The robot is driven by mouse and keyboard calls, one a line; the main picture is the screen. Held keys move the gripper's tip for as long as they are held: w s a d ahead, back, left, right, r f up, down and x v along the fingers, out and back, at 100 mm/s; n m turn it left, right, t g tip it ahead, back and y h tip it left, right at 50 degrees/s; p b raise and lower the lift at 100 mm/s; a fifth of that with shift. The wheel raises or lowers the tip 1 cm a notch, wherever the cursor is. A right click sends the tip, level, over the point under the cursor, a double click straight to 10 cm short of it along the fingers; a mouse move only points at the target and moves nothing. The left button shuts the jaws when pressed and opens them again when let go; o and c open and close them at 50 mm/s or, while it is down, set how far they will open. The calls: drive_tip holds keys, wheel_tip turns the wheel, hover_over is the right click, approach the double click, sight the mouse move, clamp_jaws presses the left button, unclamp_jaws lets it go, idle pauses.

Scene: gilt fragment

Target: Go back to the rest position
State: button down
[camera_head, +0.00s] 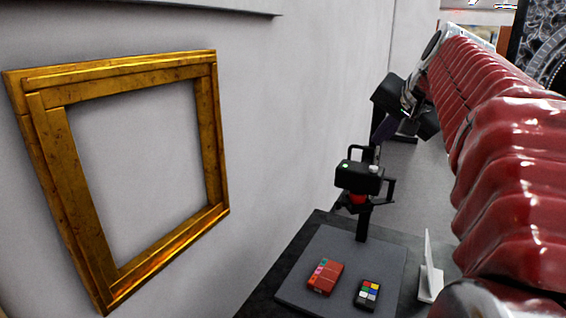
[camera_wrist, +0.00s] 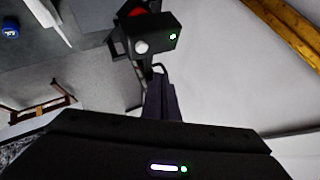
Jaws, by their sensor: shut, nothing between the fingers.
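My gripper (camera_wrist: 161,84) shows in the wrist view as a dark, narrow pair of fingers close together, shut and empty. In the head view my gripper (camera_head: 381,132) hangs at the end of my red arm, over the far side of the work surface and partly dark against it. Near its fingertips stands a black device (camera_head: 359,178) with side handles on a post; in the wrist view the device (camera_wrist: 152,36) shows a green light and a pale knob. How far apart they are, I cannot tell.
An empty gilt frame (camera_head: 50,120) is on the wall at left. A grey mat (camera_head: 318,250) holds a red box (camera_head: 325,276) and a colour-patched black block (camera_head: 367,294). A white upright piece (camera_head: 430,275) stands at right. A small wooden-framed object (camera_wrist: 42,108) shows in the wrist view.

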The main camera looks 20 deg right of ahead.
drive_tip(key=shift+r, duration=0.65)
drive_tip(key=s+a+f+n+g+y, duration=0.1)
drive_tip(key=s+a+f+n, duration=0.15)
drive_tip(key=a+f, duration=0.55)
drive_tip(key=s+a+f+n+g+y, duration=0.15)
drive_tip(key=a+f+n, duration=0.25)
drive_tip(key=a, duration=0.8)
drive_tip(key=s+a+f+n, duration=0.6)
drive_tip(key=s+a+f, duration=0.5)
drive_tip(key=f, duration=0.4)
drive_tip(key=shift+a+f+g, duration=0.15)
drive_tip(key=shift+g, duration=0.2)
